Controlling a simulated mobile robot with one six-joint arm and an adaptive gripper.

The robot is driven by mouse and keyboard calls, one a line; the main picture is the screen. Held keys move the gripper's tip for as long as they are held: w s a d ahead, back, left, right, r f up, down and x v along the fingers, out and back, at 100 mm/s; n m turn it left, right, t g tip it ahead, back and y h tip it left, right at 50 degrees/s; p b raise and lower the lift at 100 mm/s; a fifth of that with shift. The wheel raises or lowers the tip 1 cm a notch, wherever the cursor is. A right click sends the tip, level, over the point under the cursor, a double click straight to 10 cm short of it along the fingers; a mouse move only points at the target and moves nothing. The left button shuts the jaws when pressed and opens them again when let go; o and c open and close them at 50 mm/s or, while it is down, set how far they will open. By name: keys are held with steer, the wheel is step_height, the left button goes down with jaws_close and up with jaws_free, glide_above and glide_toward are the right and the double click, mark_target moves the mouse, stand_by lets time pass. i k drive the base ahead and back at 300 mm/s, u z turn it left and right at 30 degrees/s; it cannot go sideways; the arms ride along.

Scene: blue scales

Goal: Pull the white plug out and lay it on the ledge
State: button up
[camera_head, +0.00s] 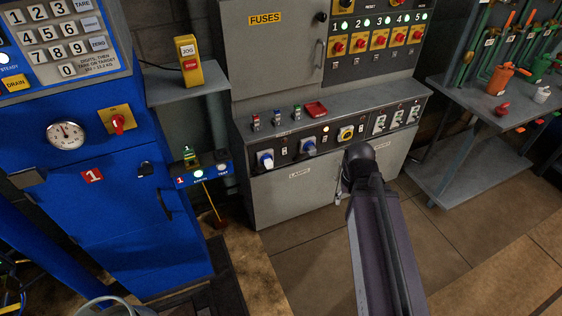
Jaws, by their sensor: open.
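Two blue-and-white socket fittings sit on the dark front panel of the grey cabinet. The left fitting (265,160) has the whiter front and looks most like the white plug in its socket. The right fitting (309,147) looks bluer; I cannot tell whether it also holds a plug. The grey ledge (350,101) runs above this panel. My dark arm reaches up from the bottom right, its upper end in front of the cabinet, right of both fittings. My gripper cannot be made out; my arm may hide it.
A yellow knob (346,134) and switches (397,118) are right of the sockets. A blue machine (110,200) stands left.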

mark_target(269, 164)
steer(key=z, duration=0.45)
steer(key=k, duration=1.35)
steer(key=u, duration=0.65)
steer(key=i, duration=1)
steer(key=u, duration=0.05)
